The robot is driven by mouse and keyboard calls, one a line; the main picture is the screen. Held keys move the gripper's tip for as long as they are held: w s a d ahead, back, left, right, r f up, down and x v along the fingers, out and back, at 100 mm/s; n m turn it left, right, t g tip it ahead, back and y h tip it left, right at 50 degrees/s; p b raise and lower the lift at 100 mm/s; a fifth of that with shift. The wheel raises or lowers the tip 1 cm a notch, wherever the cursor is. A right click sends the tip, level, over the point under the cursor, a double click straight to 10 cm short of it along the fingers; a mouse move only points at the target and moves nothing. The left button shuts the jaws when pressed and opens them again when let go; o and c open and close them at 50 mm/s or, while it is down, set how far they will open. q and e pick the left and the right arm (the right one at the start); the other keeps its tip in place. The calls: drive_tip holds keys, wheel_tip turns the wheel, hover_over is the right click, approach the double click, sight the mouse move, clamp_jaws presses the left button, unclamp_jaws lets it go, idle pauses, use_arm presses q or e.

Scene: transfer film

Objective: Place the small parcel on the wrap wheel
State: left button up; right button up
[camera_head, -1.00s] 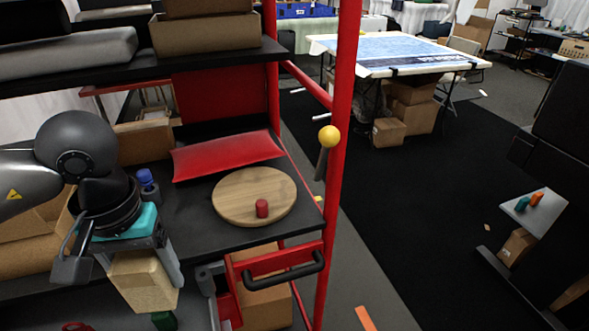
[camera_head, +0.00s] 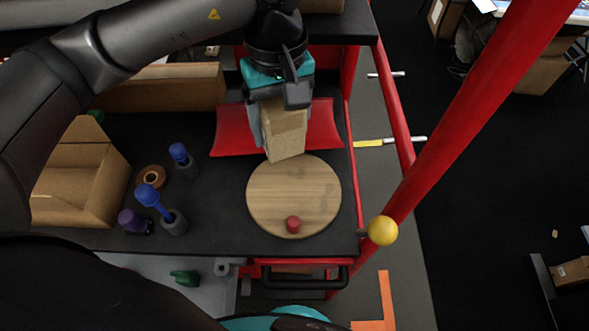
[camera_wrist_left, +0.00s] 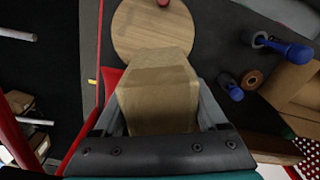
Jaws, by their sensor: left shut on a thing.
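The small parcel (camera_head: 284,130) is a brown cardboard box. My left gripper (camera_head: 278,125) is shut on it and holds it at the far edge of the wrap wheel, in front of the red cushion-like piece. The parcel (camera_wrist_left: 158,95) fills the middle of the left wrist view between the two fingers. The wrap wheel (camera_head: 290,190) is a round wooden disc with a red knob (camera_head: 293,224) near its front edge. The parcel overlaps the wheel's far rim in the head view; I cannot tell whether it touches. My right gripper does not show.
The red padded piece (camera_head: 228,130) lies behind the wheel. A red post with a yellow ball (camera_head: 383,230) stands at the right.

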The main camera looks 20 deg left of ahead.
use_arm(q)
drive_tip(key=r+n+p, duration=0.1)
drive_tip(key=d+r+n+p, duration=0.1)
drive_tip(key=r, duration=0.1)
drive_tip(key=r+n+p, duration=0.1)
drive_tip(key=r+p, duration=0.1)
drive_tip(key=shift+s+d, duration=0.15)
drive_tip(key=shift+d, duration=0.2)
drive_tip(key=shift+d+r+n+p, duration=0.2)
drive_tip(key=shift+r+n+p, duration=0.15)
drive_tip(key=shift+n, duration=0.35)
drive_tip(key=shift+f, duration=0.35)
wheel_tip(320, 180, down, 15)
drive_tip(key=shift+r, duration=0.2)
hover_over(294, 190)
drive_tip(key=shift+f, duration=2.4)
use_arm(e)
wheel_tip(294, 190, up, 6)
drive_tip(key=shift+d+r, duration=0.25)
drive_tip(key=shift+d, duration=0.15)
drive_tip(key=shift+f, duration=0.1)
